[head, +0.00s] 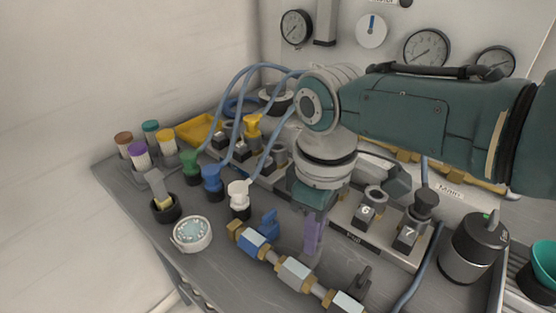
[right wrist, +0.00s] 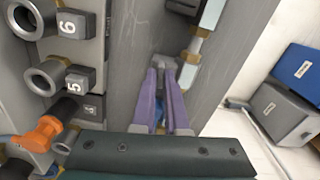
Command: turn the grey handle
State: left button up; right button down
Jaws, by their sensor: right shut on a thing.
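The grey handle (right wrist: 166,66) shows in the right wrist view between the tips of the purple fingers of my right gripper (right wrist: 165,74). It sits beside a grey valve body on a pipe with brass fittings. In the head view my right gripper (head: 312,240) reaches down from above, beside the pale grey valve body (head: 294,272); the fingers hide the handle there. The gripper is shut on the handle. My left gripper is not in view.
A blue handle (head: 268,223) stands on the same pipe to the left, and a dark handle (head: 362,284) to the right. Numbered sockets (head: 367,212) stand close behind the gripper. A round white gauge (head: 192,234) lies left. A black-topped canister (head: 474,246) stands right.

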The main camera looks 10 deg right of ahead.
jog(key=shift+m, duration=0.8)
jog(key=c, duration=0.9)
grip_release()
jog(key=shift+c, duration=0.2)
jog(key=shift+r, duration=0.1)
jog(key=shift+r+p, duration=0.35)
jog(key=shift+p, duration=0.2)
notch_tip(320, 180, up, 9)
jog(key=p, duration=0.4)
